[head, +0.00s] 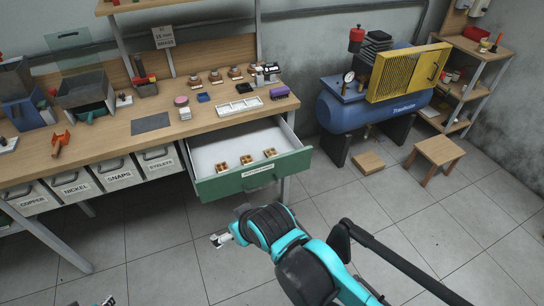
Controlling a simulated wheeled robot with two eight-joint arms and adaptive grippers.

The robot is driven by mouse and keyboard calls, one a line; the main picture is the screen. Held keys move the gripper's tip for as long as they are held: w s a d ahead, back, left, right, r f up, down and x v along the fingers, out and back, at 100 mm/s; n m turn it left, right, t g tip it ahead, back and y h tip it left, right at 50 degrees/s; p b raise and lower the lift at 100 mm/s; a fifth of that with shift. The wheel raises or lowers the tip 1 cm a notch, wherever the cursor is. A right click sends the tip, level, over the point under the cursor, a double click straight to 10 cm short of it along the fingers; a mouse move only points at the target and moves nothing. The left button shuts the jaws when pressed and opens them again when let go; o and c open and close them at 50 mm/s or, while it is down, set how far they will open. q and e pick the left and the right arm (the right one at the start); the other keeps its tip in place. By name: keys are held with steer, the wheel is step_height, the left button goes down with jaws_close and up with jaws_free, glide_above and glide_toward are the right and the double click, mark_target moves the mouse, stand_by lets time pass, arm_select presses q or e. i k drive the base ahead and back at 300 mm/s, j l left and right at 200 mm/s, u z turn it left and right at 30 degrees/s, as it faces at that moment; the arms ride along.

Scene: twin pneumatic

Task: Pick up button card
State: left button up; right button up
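An open green drawer (222,188) under the bench has a pale interior and a front label too small to read surely. Inside lie 3 small tan-brown pieces with dark spots: a left one (224,168), a middle one (246,160) and a right one (270,153). They may be button cards; I cannot confirm it. My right arm comes in from the lower right, and its gripper (220,240) is below and in front of the drawer, apart from it. Its finger opening is unclear. My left gripper (106,301) only just shows at the bottom edge, its fingers unclear.
The wooden bench (100,142) holds bins, a dark mat (150,123), a white tray (240,106) and small tools. Closed labelled drawers (70,187) sit left of the open one. A blue compressor (350,110) and a stool (440,150) stand right.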

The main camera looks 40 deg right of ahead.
mark_target(247, 159)
steer(key=i+l+z, duration=0.35)
steer(key=i+z, duration=0.7)
